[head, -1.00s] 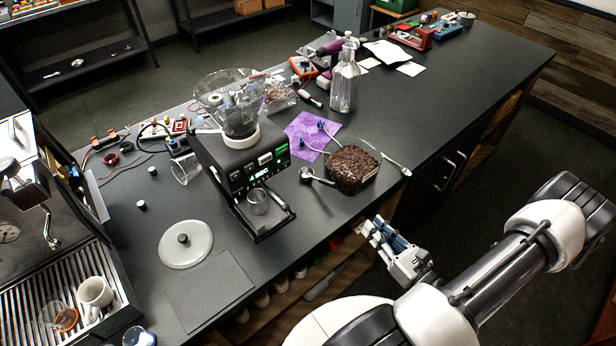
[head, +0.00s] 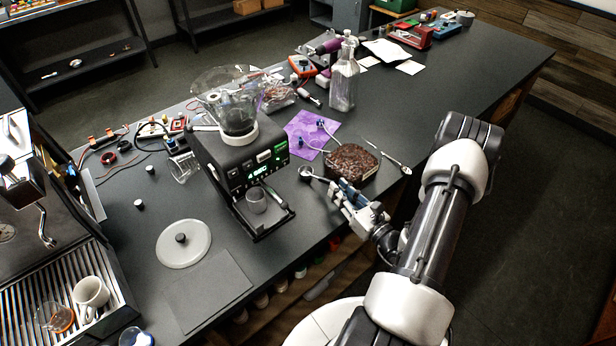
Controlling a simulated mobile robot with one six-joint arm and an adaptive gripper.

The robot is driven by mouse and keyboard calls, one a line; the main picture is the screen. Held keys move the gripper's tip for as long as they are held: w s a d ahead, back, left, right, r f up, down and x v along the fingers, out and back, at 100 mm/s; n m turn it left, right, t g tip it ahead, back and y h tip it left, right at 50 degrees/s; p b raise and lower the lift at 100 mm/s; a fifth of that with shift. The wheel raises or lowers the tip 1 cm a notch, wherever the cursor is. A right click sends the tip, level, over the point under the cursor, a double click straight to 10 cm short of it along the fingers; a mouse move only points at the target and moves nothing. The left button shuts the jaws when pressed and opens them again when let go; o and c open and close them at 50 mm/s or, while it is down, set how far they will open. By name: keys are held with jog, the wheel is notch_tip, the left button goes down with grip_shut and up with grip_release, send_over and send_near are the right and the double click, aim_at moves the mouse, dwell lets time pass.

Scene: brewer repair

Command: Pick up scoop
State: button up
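The scoop (head: 306,172) lies on the dark counter between the brewer and the block of coffee beans. Its round bowl shows; most of its handle is hidden behind my gripper. My gripper (head: 341,190) is at the counter's front edge, in front of the bean block, with its fingers pointing up and left toward the scoop. The fingers overlap the scoop's handle in the picture. I cannot tell whether they touch it or how far apart they are.
The bean block (head: 352,166) stands just behind my gripper. The black brewer (head: 238,165) with a glass hopper stands to the left, a small glass cup (head: 256,200) on its base.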

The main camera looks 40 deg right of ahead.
aim_at(318, 178)
jog(key=shift+w, duration=1.2)
grip_shut()
